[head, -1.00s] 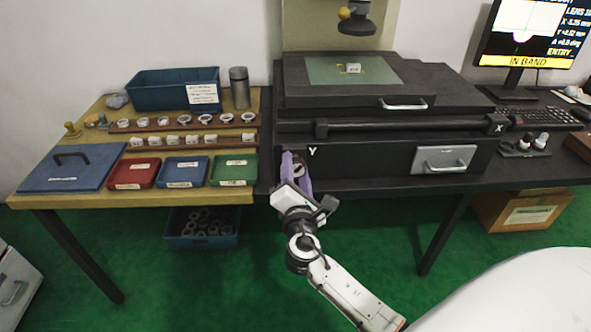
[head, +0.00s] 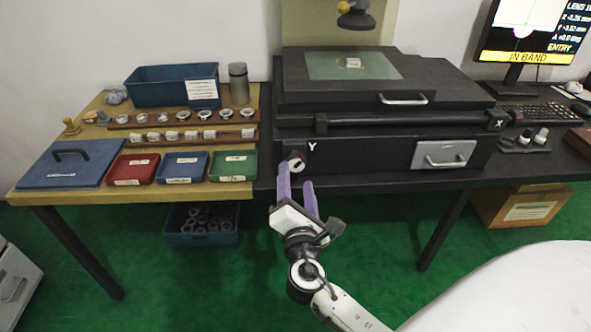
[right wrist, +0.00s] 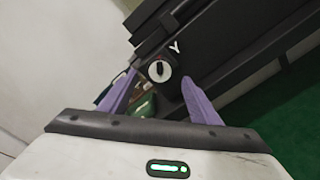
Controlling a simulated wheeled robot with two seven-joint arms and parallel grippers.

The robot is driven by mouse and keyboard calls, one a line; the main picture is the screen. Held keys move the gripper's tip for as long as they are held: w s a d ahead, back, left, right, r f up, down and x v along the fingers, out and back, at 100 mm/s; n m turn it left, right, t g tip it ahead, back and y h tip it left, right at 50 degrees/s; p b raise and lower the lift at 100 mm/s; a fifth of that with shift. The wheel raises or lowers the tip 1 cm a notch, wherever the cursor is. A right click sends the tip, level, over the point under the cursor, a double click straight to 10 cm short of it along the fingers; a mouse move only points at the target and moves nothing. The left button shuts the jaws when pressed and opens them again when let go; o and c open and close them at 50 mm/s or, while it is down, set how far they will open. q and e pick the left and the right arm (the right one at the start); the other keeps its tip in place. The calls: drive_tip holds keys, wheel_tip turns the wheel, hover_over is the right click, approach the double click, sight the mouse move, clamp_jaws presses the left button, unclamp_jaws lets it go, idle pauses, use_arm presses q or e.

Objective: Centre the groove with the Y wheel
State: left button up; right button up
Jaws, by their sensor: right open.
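The Y wheel (head: 296,163) is a small round knob with a pale face on the front of the black machine, left of the letter Y. It also shows in the right wrist view (right wrist: 159,71), between and beyond the fingers. My right gripper (head: 297,186) has purple fingers. It is open and empty, just in front of and below the wheel, apart from it. The monitor (head: 524,30) shows a pale shape with a notch, a green mark and a yellow bar reading IN BAND. A small pale ring piece (head: 353,63) sits on the green stage plate (head: 322,67). My left gripper is not in view.
Left of the machine, a wooden bench (head: 110,194) holds red (head: 132,169), blue (head: 181,168) and green (head: 233,166) trays, a blue lid (head: 72,166) and racks of rings. A drawer with a handle (head: 444,155) is right of the wheel. Free floor lies in front.

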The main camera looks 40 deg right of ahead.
drive_tip(key=shift+v, duration=1.95)
drive_tip(key=shift+f, duration=0.1)
